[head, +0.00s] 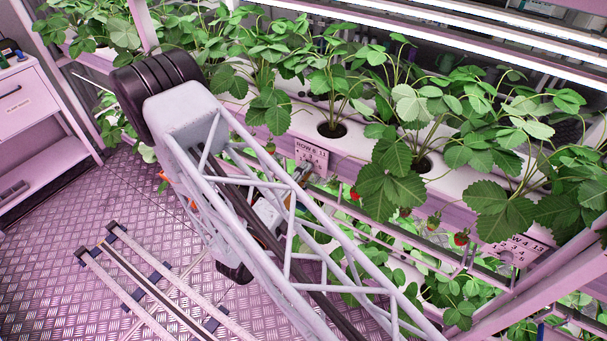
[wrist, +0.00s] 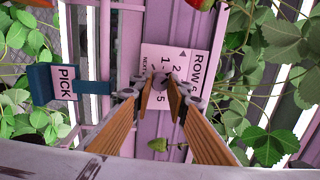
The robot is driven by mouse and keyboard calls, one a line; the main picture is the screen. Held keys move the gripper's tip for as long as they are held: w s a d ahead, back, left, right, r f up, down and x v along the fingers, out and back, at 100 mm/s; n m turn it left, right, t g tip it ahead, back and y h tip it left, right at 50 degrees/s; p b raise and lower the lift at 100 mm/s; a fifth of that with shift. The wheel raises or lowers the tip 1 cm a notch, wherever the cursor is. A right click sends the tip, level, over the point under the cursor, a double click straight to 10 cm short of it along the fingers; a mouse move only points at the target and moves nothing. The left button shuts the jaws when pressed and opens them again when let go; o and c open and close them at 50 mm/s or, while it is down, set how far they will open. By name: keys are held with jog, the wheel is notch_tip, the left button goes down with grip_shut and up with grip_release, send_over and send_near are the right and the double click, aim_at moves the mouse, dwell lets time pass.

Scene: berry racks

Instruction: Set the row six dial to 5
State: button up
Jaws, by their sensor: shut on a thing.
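A pale plate marked ROW and what looks like 6 (wrist: 155,55) shows in the wrist view, turned sideways, with a small triangle and numbers including 1, 2 and 5. A grey round dial (wrist: 158,82) sits on it, partly covered by my fingers. My gripper (wrist: 160,95) has its brown-faced fingers on either side of the dial and is shut on it. I cannot read where the dial points. In the head view a row sign (head: 311,153) shows on the rack front beside my arm; my arm hides the fingertips and dial.
A blue tag reading PICK (wrist: 65,83) is left of the plate. An unripe berry (wrist: 158,146) hangs close to my fingers, and a red berry (wrist: 205,4) is at the top. Strawberry leaves (head: 392,185) crowd the rack.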

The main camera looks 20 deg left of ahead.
jog(key=m+h+b, duration=0.1)
jog(key=m, duration=0.6)
jog(key=m+g+h+b, duration=0.1)
jog(key=m+b, duration=0.1)
jog(key=m, duration=0.5)
jog(key=shift+a+m, duration=0.15)
jog(key=shift+m, duration=0.15)
jog(key=m+g+b, duration=0.1)
jog(key=m+b, duration=0.1)
jog(key=m, duration=0.4)
jog(key=shift+r, duration=0.15)
jog(key=m+b, duration=0.2)
jog(key=m, duration=0.1)
jog(key=shift+g+b, duration=0.3)
jog(key=shift+r+m+b, duration=0.15)
jog(key=shift+m+b, duration=0.6)
jog(key=shift+m, duration=0.45)
jog(key=o, duration=0.8)
jog(key=shift+o, duration=0.2)
